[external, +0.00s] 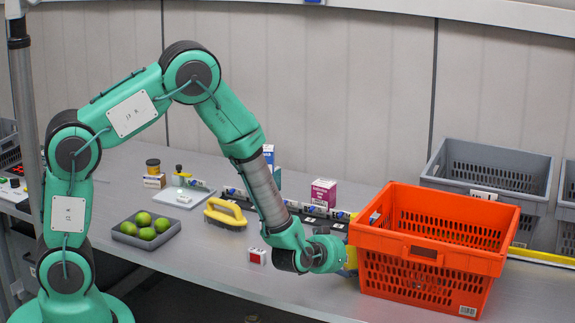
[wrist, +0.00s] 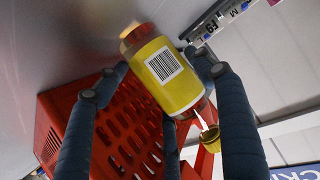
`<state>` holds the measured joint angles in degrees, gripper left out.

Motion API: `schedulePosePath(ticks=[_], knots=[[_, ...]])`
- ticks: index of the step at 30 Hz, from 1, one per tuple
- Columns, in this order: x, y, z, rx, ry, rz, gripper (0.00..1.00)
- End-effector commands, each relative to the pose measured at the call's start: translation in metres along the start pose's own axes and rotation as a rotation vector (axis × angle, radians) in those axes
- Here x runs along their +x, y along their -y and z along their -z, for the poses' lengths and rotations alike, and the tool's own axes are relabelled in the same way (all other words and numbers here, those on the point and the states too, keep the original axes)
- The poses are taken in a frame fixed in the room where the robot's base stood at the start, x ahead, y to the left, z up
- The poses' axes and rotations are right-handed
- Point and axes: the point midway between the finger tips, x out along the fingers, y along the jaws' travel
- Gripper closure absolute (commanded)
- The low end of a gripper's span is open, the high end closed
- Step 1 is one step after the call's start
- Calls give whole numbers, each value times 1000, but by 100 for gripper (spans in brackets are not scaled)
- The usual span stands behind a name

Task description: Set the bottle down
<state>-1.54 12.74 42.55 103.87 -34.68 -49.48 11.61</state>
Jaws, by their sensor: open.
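The bottle (wrist: 170,75) has a yellow label with a barcode and reddish-brown ends. In the wrist view it is between the spread blue-grey fingers of my gripper (wrist: 160,84), with its upper end close to the grey table surface. A yellow patch (external: 350,256) beside my gripper in the external view looks like part of it; the rest is hidden by my wrist. My gripper is open, low over the table just left of the orange tote. I cannot tell whether the bottle's base touches the table.
The orange tote (external: 428,205) stands close to the right of my gripper. A yellow brush (external: 225,213), a red-and-white box (external: 257,256) and a tray of green fruit (external: 146,243) are to the left. Grey crates (external: 488,200) stand behind. The front table strip is clear.

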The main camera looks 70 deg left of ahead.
Motion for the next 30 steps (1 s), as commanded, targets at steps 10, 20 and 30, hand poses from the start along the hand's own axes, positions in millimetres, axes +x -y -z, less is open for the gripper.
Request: schedulePosePath(ticks=[10, 20, 30], knots=[[-49, -1, 2, 0, -1, -2, 32], [-98, -1, 1, 0, -1, -1, 32], [-113, 0, 0, 0, -1, 0, 32]])
